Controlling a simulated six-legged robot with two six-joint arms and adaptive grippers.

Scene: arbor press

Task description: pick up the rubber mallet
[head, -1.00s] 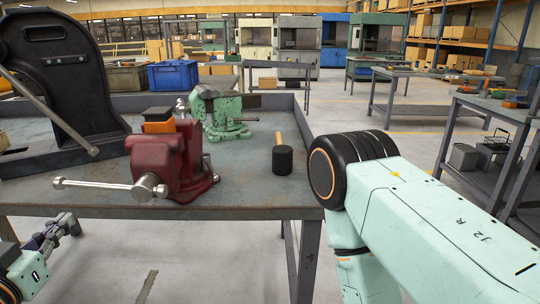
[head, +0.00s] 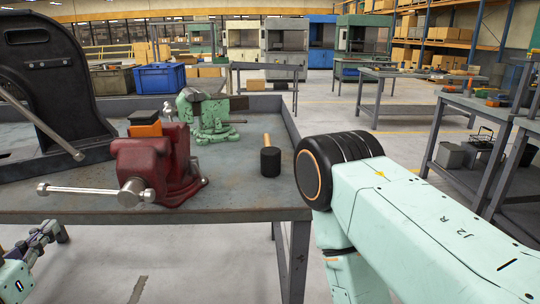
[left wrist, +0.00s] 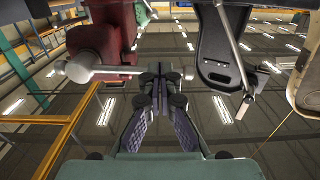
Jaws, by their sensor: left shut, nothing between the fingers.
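The rubber mallet (head: 270,161) lies on the grey workbench (head: 240,203), to the right of the red vise. Its black head is toward me and its light wooden handle points away. My left gripper (head: 58,234) is at the lower left of the head view, in front of the bench and below its top, well away from the mallet. The left wrist view shows its fingers (left wrist: 160,78) together with nothing between them. The mallet is not seen in that view. My right arm crosses the right of the head view, but its gripper is out of sight.
A red vise (head: 150,165) with a metal bar stands at the bench's front, left of the mallet. A green vise (head: 208,115) stands behind. A black press part (head: 45,75) fills the far left. Bare bench top surrounds the mallet, with a raised rim (head: 289,120) to its right.

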